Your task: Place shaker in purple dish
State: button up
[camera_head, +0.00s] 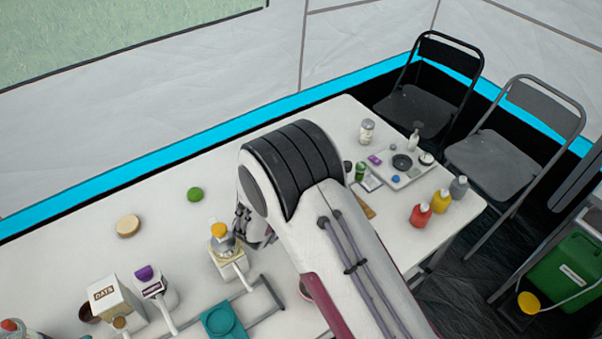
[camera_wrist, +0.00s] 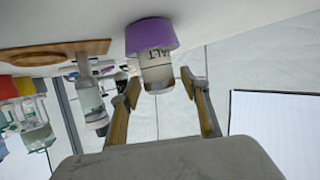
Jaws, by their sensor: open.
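The wrist view looks upside down, with the white tabletop along its top. The purple dish (camera_wrist: 151,36) is there, seen from the side. The clear shaker (camera_wrist: 157,73), with a salt label and a metallic end, shows directly below the dish in the picture. The dish wall hides the shaker's base, so it looks seated inside, though I cannot fully rule out behind. My gripper (camera_wrist: 162,84) is open, one finger on each side of the shaker's metallic end, with visible gaps. In the head view my gripper (camera_head: 250,228) is partly hidden by my arm, and the shaker and dish cannot be made out.
A bottle with an orange cap (camera_head: 222,243) stands close by my gripper. A tray (camera_head: 412,174) and several sauce bottles are right. The back left is mostly clear.

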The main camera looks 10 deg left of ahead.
jog(key=shift+r, duration=0.2)
jog(key=shift+s+a+r, duration=0.2)
jog(key=shift+s+r, duration=0.05)
jog(key=shift+s, duration=0.4)
jog(key=shift+v, duration=0.9)
notch_tip(320, 180, up, 7)
jog(key=shift+d+f, duration=0.1)
jog(key=shift+w, duration=0.1)
